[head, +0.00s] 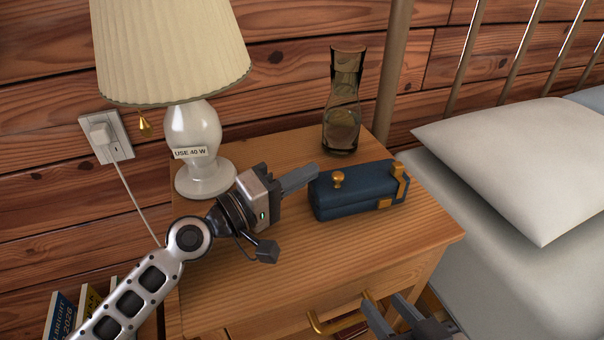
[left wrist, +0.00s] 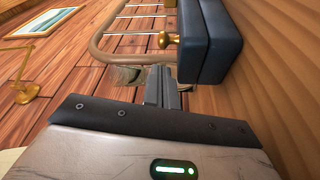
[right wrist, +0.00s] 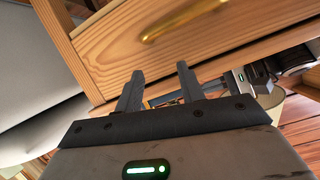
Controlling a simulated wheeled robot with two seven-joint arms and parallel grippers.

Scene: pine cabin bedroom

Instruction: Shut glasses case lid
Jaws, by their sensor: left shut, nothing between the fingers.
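The dark blue glasses case (head: 350,197) sits on the nightstand, its lid down over the base. A narrow seam between lid and base shows in the left wrist view, on the case (left wrist: 222,45). A brass knob (head: 338,179) and brass fittings (head: 397,183) are on it. My left gripper (head: 312,170) is shut and empty, its fingertips close to the case's left end near the knob; I cannot tell whether they touch. It also shows in the left wrist view (left wrist: 159,80). My right gripper (head: 385,308) is open and empty in front of the nightstand drawer, fingers apart in the right wrist view (right wrist: 158,82).
The nightstand top (head: 270,270) is clear in front of the case. A lamp (head: 193,135) stands behind my left arm and a glass carafe (head: 342,115) behind the case. A brass drawer handle (head: 335,322) is near my right gripper. The bed (head: 500,235) is to the right.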

